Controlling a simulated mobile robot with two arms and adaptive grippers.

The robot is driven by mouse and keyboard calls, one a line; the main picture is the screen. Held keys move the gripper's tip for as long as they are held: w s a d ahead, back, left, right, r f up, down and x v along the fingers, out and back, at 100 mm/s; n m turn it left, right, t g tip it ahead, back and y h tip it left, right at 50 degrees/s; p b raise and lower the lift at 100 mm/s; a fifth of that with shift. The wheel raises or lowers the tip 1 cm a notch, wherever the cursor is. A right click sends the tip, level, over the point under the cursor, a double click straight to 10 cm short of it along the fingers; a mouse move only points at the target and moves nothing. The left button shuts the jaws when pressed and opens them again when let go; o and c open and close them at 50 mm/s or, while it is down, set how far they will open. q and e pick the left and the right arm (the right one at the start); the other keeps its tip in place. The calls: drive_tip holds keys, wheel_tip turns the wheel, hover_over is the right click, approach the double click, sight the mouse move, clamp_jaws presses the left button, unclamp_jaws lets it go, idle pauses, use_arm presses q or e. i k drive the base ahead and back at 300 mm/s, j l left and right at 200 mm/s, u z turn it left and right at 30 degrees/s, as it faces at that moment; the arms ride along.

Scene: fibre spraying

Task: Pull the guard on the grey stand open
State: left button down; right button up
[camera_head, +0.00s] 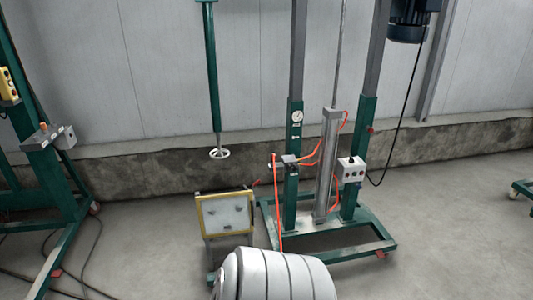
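A panel with a yellow frame (226,214) and a grey-white face stands low near the middle of the head view. It looks like the guard, but I cannot tell for sure. It is tilted a little, and its grey stand (215,250) shows only in part below it. I cannot make out a handle or whether the guard is open or shut. Neither of my grippers is in view.
A green frame with a grey cylinder (327,165) and a control box (351,170) stands right of the panel. Another green frame (50,190) stands at left, with cables on the floor. A pale ribbed shape at the bottom hides some floor.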

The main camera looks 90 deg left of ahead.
sight(250, 192)
drive_tip(key=u, duration=3.15)
drive_tip(key=i, duration=1.95)
